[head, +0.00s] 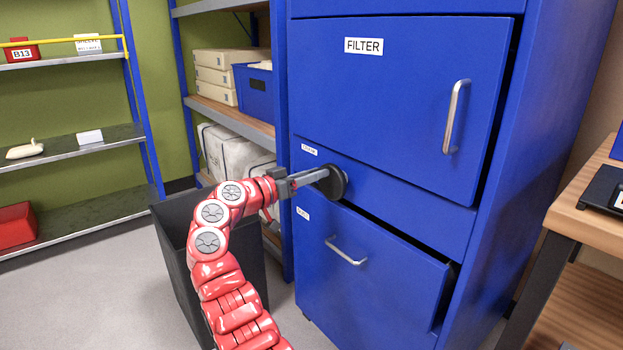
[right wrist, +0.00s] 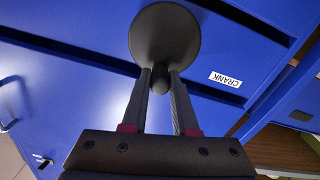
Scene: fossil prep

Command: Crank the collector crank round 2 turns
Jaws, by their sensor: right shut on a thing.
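The collector crank (head: 337,183) is a dark disc on the front of the blue collector cabinet (head: 400,194), between the FILTER door and the lower drawer. In the right wrist view the crank's round disc (right wrist: 165,30) carries a small dark handle knob (right wrist: 160,80). My right gripper (head: 320,174) reaches the crank from the left. In the right wrist view its two fingers (right wrist: 160,84) are shut on the knob, one on each side. The CRANK label (right wrist: 225,79) is beside the disc. My left gripper is not in view.
The FILTER door (head: 400,85) is above the crank. The lower drawer (head: 375,280) shows a dark gap along its top and right edge. A dark bin (head: 172,240) stands at left, close to my arm. Shelves (head: 80,140) are behind; a wooden bench (head: 590,205) is at right.

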